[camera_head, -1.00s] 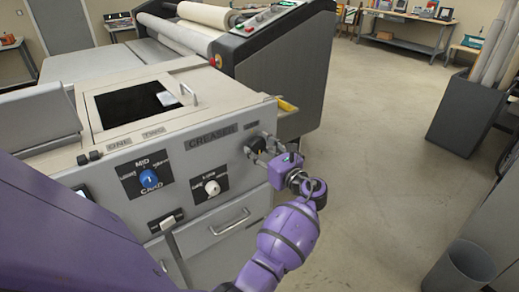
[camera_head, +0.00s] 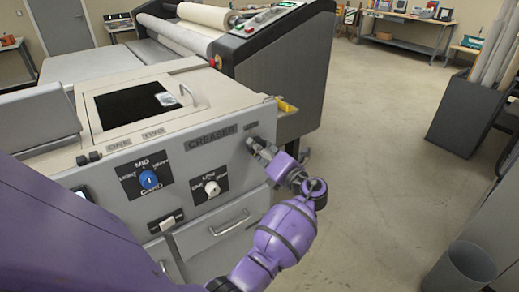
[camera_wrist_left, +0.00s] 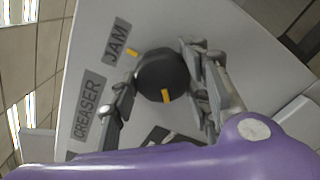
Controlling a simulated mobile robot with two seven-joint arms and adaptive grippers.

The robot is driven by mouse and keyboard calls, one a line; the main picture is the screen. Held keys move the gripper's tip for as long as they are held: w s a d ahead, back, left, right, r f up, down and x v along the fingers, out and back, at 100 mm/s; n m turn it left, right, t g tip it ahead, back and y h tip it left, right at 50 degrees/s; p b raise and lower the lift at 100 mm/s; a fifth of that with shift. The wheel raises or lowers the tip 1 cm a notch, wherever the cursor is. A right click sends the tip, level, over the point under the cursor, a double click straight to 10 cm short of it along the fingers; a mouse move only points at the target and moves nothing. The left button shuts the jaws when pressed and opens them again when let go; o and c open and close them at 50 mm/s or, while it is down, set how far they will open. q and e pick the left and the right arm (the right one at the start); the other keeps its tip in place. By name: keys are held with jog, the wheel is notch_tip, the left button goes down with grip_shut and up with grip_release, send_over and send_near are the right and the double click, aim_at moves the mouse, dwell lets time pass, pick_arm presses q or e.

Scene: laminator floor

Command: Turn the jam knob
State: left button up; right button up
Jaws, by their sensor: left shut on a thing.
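The jam knob (camera_wrist_left: 160,72) is a round black knob with a yellow mark on its rim, on the grey panel of the creaser (camera_head: 222,150). A "JAM" label (camera_wrist_left: 117,42) and a short yellow panel mark (camera_wrist_left: 132,52) are beside it in the left wrist view. The knob's yellow mark is on the side away from the panel mark. My left gripper (camera_head: 257,149) is at the panel's right end, its fingers (camera_wrist_left: 160,85) shut on the knob from both sides. In the head view, the gripper mostly hides the knob. My right gripper is not in view.
A blue knob (camera_head: 148,179), a white knob (camera_head: 211,188) and a rocker switch (camera_head: 166,222) are on the same panel. A drawer handle (camera_head: 230,222) sits below. A large laminator (camera_head: 270,60) stands behind.

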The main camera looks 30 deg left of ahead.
pick_arm(q)
jog(key=shift+s+a+f+m, duration=0.1)
jog(key=shift+m, duration=0.8)
jog(key=o, duration=1.1)
jog(key=shift+r, duration=0.2)
jog(key=v, duration=1.2)
